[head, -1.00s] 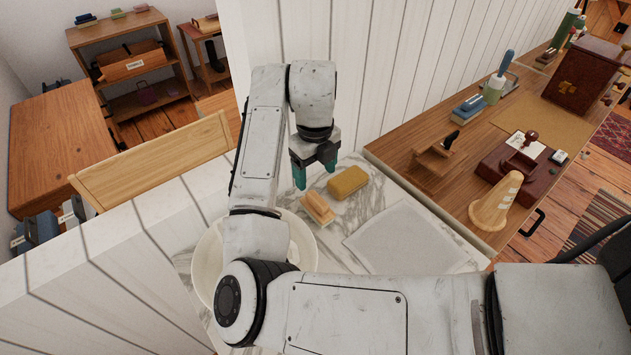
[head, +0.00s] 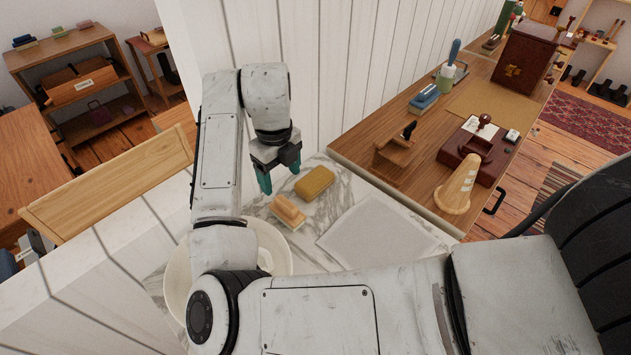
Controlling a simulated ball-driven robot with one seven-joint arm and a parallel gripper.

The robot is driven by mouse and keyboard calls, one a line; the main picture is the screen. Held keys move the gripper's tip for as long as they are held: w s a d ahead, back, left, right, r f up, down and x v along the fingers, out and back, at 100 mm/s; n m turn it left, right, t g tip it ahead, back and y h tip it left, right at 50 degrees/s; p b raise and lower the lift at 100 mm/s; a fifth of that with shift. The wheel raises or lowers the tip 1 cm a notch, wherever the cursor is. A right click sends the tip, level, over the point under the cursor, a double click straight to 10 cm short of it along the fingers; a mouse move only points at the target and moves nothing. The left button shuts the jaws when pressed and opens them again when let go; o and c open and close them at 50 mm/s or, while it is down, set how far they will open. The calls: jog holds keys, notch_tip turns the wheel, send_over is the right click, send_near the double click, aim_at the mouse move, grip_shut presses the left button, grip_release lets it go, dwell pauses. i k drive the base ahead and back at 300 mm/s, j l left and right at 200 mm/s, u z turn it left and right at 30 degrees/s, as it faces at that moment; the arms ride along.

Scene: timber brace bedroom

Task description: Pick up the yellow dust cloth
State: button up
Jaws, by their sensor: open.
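A mustard-yellow, thick pad with rounded edges (head: 315,182), which looks like the folded dust cloth, lies flat on the white marble top (head: 345,190). My gripper (head: 279,178), with teal fingertips, points down just left of the yellow pad and above the marble. Its jaws are open and hold nothing. The gripper appears apart from the pad, though its exact height is hard to tell.
A pale wooden brush or block (head: 289,210) lies close in front of the pad. A white basin (head: 178,275) is partly hidden by my arm. A grey-white cloth or mat (head: 375,232) lies right. A plank wall (head: 330,80) rises behind.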

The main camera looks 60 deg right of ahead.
aim_at(314, 183)
jog(key=k, duration=1)
